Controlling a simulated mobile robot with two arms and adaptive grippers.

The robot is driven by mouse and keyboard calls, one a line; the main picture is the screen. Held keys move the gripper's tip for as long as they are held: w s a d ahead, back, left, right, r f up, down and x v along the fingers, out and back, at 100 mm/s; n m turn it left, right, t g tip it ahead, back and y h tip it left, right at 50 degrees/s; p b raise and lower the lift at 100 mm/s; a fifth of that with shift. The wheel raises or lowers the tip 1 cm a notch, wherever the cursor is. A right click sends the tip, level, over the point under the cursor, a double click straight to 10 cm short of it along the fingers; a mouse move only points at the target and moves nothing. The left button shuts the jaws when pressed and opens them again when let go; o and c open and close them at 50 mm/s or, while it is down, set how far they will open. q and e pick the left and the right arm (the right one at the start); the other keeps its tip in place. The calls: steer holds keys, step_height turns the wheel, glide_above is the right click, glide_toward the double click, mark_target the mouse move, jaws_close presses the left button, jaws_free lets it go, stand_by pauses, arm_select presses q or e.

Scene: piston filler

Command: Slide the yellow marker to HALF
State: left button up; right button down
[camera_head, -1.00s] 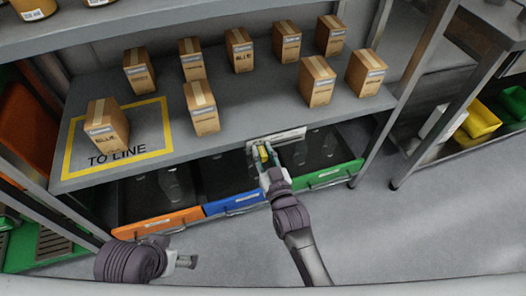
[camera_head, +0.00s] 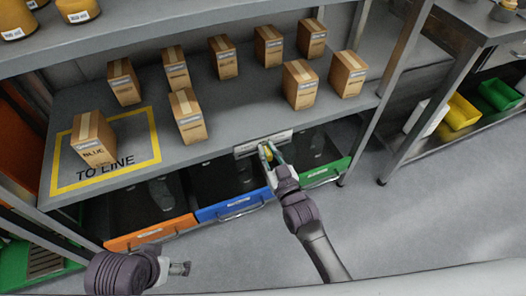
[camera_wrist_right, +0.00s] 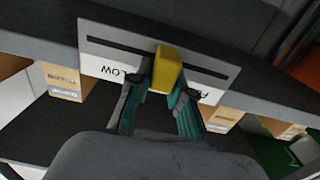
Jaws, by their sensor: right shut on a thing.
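The yellow marker (camera_head: 267,153) sits on a pale slotted plate (camera_head: 246,149) on the shelf's front edge. In the right wrist view the marker (camera_wrist_right: 168,68) covers the slot near the middle of the plate (camera_wrist_right: 100,45). Lettering shows on both sides of it, partly hidden by the marker and fingers. My right gripper (camera_head: 272,161) is shut on the marker; in the wrist view its green-padded fingers (camera_wrist_right: 160,108) stand on either side of it. My left gripper (camera_head: 184,268) hangs at the lower left, away from the plate; its opening is too small to tell.
Several cardboard boxes (camera_head: 191,124) stand on the shelf (camera_head: 225,150) above. Orange (camera_head: 152,233), blue (camera_head: 235,207) and green (camera_head: 325,173) fronted bins sit below the plate. A side rack holds yellow (camera_head: 462,112) and green bins. The floor in front is clear.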

steer(key=c, duration=1)
jaws_free()
steer(key=shift+c, duration=0.2)
steer(key=v, duration=1.2)
